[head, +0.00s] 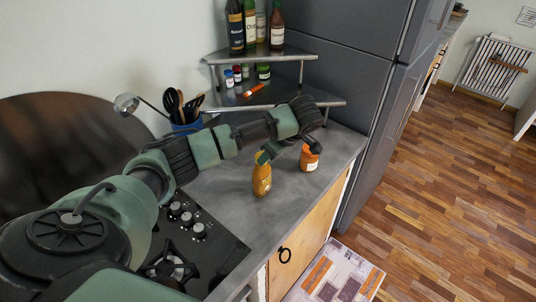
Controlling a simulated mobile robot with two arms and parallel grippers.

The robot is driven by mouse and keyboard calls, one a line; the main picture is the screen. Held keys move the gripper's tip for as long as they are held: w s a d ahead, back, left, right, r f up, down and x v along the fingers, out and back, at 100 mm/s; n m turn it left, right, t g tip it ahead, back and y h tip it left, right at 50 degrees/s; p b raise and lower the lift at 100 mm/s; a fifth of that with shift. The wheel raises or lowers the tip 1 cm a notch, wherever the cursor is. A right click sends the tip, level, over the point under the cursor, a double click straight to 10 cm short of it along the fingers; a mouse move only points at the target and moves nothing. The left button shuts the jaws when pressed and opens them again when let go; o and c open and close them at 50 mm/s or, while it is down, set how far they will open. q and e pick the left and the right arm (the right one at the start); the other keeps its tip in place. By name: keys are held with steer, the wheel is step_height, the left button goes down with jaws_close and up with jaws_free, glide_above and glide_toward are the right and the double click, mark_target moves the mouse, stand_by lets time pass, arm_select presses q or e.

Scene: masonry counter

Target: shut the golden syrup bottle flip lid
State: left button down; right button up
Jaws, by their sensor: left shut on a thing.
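The golden syrup bottle (262,181) stands upright on the grey counter, a little right of the hob. It is amber with a label. My right gripper is not in view.
An orange jar (310,159) stands just right of the bottle. A two-tier corner shelf (290,53) with bottles and small jars is behind. A blue utensil holder (186,127) and the gas hob (205,245) lie left. Bare counter (240,208) lies in front.

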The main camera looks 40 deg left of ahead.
arm_select(q)
steer(key=c, duration=1)
jaws_free()
steer(key=v, duration=0.7)
steer(key=shift+d+r, duration=0.15)
steer(key=shift+r, duration=0.15)
